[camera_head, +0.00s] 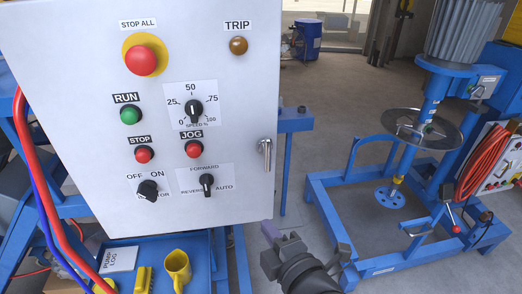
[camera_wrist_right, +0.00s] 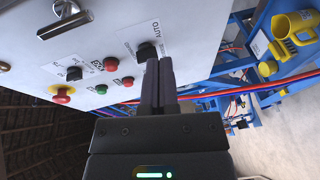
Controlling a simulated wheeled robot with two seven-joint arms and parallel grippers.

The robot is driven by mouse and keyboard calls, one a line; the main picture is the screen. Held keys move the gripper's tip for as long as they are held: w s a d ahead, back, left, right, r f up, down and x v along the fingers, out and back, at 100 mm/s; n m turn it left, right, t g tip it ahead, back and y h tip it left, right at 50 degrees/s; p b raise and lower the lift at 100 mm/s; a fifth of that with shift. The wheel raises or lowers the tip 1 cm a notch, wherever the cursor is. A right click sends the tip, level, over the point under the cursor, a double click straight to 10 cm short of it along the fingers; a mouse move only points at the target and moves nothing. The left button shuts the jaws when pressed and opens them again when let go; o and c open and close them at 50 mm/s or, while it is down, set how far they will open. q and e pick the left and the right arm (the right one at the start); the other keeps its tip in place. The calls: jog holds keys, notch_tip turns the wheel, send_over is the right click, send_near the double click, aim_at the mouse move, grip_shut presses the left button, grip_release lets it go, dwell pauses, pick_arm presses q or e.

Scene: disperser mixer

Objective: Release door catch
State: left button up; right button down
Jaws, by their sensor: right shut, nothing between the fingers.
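The door catch is a silver handle (camera_head: 265,152) set upright on the right edge of the light grey control panel door (camera_head: 90,60). It also shows in the right wrist view as a bright metal lever (camera_wrist_right: 66,20) at the upper left. My right gripper (camera_head: 269,230) is below the catch, near the panel's lower right corner, and apart from the catch. In the right wrist view its fingers (camera_wrist_right: 160,62) are shut and empty, and their tips overlap the panel near the forward/reverse selector (camera_wrist_right: 147,50). My left gripper is not in view.
The door carries a red stop button (camera_head: 141,60), a speed dial (camera_head: 194,108) and several other controls. Below it, a blue tray (camera_head: 205,262) holds a yellow mug (camera_head: 177,268). The blue mixer frame (camera_head: 350,222) stands to the right, with floor between.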

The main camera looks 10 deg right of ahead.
aim_at(266, 151)
notch_tip(266, 151, up, 7)
jog(key=s+a+n+t+y, duration=0.1)
jog(key=shift+s+r+n+p, duration=0.15)
jog(key=shift+s+n+p, duration=0.05)
jog(key=shift+n+p, duration=0.1)
jog(key=shift+w, duration=0.1)
jog(key=x, duration=0.9)
jog(key=shift+w+a+r, duration=0.15)
jog(key=shift+w+r, duration=0.05)
jog(key=shift+w, duration=0.15)
jog(key=d+p, duration=0.1)
jog(key=d, duration=0.2)
jog(key=shift+d, duration=0.25)
jog(key=shift+d+f, duration=0.1)
jog(key=shift+d, duration=0.1)
